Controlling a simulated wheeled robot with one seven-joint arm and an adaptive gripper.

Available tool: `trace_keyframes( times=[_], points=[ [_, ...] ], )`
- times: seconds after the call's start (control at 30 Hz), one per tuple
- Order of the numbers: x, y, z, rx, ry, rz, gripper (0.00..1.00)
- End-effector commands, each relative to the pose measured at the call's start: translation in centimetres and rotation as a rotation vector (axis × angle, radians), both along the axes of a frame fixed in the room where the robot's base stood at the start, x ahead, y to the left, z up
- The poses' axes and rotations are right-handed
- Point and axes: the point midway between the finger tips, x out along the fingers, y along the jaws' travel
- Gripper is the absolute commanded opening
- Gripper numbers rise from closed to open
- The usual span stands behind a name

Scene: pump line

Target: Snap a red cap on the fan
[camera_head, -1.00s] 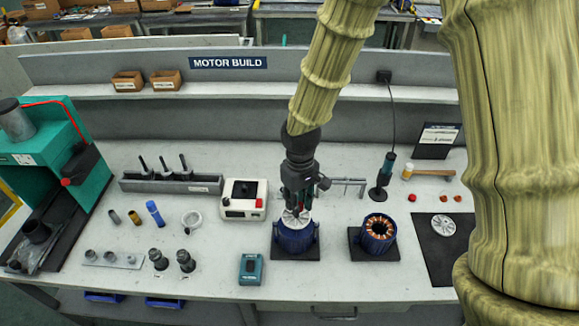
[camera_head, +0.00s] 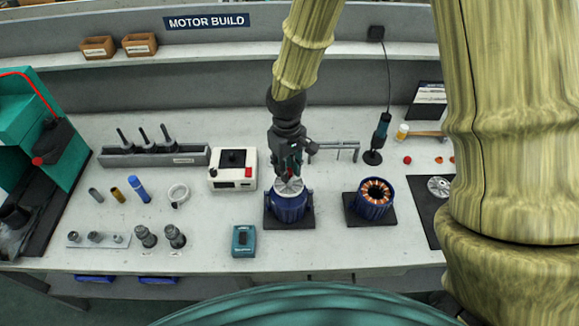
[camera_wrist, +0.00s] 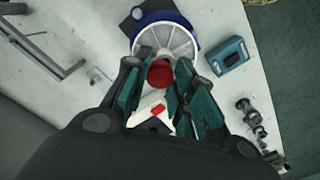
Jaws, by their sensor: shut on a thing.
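My gripper (camera_head: 289,173) points down over the left motor and is shut on a red cap (camera_wrist: 160,74), which shows between the fingertips in the wrist view. The fan (camera_head: 290,187) is a pale grey spoked disc on top of the blue motor housing (camera_head: 288,208). In the wrist view the fan (camera_wrist: 168,36) lies just beyond the cap. I cannot tell whether the cap touches the fan's hub. Spare red caps (camera_head: 407,160) lie at the right of the bench, partly hidden by my arm.
A second blue motor with copper windings (camera_head: 376,194) stands to the right, and a loose fan (camera_head: 439,187) lies on a dark mat. A teal box (camera_head: 244,240) sits front left, a white tester (camera_head: 233,170) behind it. A metal bracket (camera_head: 345,151) stands behind the motors.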

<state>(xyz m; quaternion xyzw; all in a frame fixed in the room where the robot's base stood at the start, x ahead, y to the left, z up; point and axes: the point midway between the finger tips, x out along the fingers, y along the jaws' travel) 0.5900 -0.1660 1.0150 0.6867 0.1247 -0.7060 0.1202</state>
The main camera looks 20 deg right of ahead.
Motion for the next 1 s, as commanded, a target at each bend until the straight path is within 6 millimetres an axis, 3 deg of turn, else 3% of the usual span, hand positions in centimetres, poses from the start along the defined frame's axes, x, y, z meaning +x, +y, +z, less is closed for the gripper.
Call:
trace_keyframes(
  times=[1.0],
  points=[
    [0.6,0.0,0.0,0.000,-0.001,0.001,0.18]
  ],
)
